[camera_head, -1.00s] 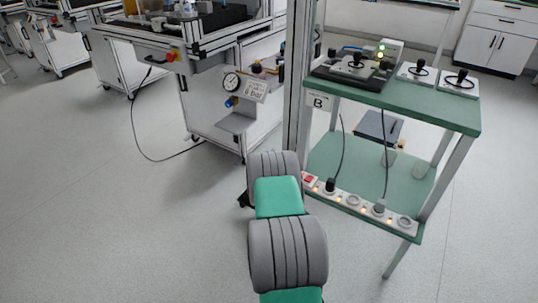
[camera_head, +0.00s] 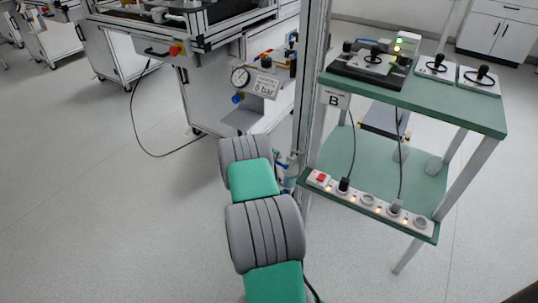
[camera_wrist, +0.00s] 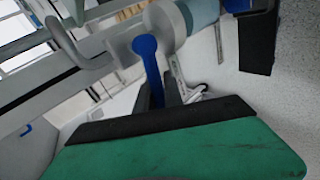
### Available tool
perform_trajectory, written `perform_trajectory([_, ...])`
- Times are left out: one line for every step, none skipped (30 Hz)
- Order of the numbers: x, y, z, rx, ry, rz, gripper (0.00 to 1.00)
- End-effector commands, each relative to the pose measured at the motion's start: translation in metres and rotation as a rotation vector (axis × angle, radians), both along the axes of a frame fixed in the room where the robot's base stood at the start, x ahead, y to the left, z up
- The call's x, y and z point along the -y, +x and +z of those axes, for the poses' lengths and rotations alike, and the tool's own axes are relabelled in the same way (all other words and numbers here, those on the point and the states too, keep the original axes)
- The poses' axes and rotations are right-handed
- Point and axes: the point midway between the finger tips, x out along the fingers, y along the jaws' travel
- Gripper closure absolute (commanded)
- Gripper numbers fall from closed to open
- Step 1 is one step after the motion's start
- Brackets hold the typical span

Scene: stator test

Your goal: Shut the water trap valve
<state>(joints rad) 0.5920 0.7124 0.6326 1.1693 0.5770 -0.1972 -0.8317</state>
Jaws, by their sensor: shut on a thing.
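In the wrist view a blue valve lever (camera_wrist: 147,50) joins a pale grey round valve body (camera_wrist: 170,20). A light blue cylinder (camera_wrist: 198,12) sits beside it at the top. My gripper (camera_wrist: 166,93) is shut on the lower end of the blue lever. The green and black part of my gripper fills the bottom of that view and hides what lies behind it. In the head view my arm hides the gripper and the lever. A small blue and white fitting (camera_head: 290,165) shows at the frame post, just right of my arm.
A pressure gauge (camera_head: 240,77) and a 6 bar sign (camera_head: 265,87) hang left of the post. A green shelf stand (camera_head: 440,108) with a power strip (camera_head: 370,203) stands close on the right. A black cable (camera_head: 140,140) hangs to the floor at left. Open floor lies left.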

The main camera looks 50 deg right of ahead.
Motion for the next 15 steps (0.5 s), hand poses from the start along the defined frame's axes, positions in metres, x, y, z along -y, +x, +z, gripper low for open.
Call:
perform_trajectory([-0.0006,-0.0018,-0.0035,-0.027,-0.005,0.0,1.0])
perform_trajectory([-0.0008,-0.0031,-0.0049,-0.044,-0.007,0.001,1.0])
perform_trajectory([-0.0006,-0.0049,-0.006,-0.064,-0.012,0.0,1.0])
perform_trajectory([-0.0004,-0.0059,-0.0067,-0.078,-0.015,0.0,1.0])
perform_trajectory([-0.0003,-0.0064,-0.0074,-0.091,-0.017,0.0,1.0])
perform_trajectory([-0.0004,-0.0073,-0.0082,-0.106,-0.02,0.0,1.0])
perform_trajectory([-0.0002,-0.008,-0.0086,-0.116,-0.021,0.0,1.0])
perform_trajectory([-0.0001,-0.0085,-0.009,-0.125,-0.024,0.0,1.0])
perform_trajectory([-0.0002,-0.0089,-0.0095,-0.135,-0.026,0.001,1.0])
perform_trajectory([-0.0002,-0.0092,-0.0098,-0.142,-0.027,0.002,1.0])
perform_trajectory([-0.0002,-0.0095,-0.0101,-0.147,-0.028,0.001,1.0])
perform_trajectory([-0.0002,-0.0099,-0.0102,-0.153,-0.029,0.001,1.0])
perform_trajectory([-0.0002,-0.0102,-0.0104,-0.157,-0.03,0.001,1.0])
perform_trajectory([-0.0001,-0.0103,-0.0103,-0.159,-0.03,0.0,1.0])
perform_trajectory([0.0,-0.0105,-0.0104,-0.163,-0.031,0.0,1.0])
